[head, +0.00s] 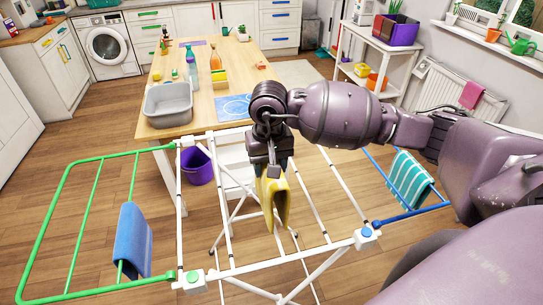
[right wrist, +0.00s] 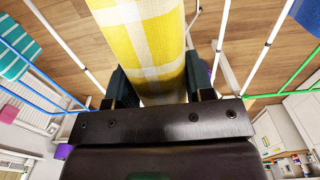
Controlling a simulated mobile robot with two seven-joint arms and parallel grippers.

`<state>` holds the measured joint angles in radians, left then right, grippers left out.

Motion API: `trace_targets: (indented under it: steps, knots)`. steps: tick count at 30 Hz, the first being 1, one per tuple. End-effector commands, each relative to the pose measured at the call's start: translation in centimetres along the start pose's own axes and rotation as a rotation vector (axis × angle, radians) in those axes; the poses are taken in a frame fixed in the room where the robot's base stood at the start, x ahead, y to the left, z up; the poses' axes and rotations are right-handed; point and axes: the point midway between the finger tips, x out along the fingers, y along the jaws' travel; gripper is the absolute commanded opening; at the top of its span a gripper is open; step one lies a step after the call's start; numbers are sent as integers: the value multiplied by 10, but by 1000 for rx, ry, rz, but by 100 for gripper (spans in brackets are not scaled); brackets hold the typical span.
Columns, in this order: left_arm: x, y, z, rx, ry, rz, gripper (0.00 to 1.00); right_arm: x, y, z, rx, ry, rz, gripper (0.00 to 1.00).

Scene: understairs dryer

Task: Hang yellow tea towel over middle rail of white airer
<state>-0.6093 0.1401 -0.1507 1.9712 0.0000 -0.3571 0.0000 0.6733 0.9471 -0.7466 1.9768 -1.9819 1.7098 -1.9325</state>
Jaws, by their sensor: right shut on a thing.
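The yellow tea towel, checked with white, hangs folded from my right gripper in the head view (head: 272,200) and fills the top middle of the right wrist view (right wrist: 145,40). My right gripper (head: 270,172) is shut on its upper part, with a finger on each side. The white airer (head: 290,254) stands below, in front of the table. The towel is over the middle of its rails. The gripper and towel hide much of the middle rail there, and I cannot tell whether the towel touches it. My left gripper is not in view.
A blue cloth (head: 135,240) hangs on the airer's green left wing, and a striped teal cloth (head: 410,177) on its blue right wing. The wooden table (head: 190,128) behind holds a grey basin (head: 168,105) and bottles. A purple bucket (head: 197,167) stands below the table.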

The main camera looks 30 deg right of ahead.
Motion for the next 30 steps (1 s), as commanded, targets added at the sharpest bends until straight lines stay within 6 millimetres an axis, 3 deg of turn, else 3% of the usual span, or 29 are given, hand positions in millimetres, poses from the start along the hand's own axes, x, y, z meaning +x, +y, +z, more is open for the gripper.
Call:
trace_targets:
  steps: [10,30]
  knots:
    - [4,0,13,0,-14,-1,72,22,1,-1,10,-2,0,10]
    - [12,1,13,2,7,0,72,75,1,-1,8,-2,0,10]
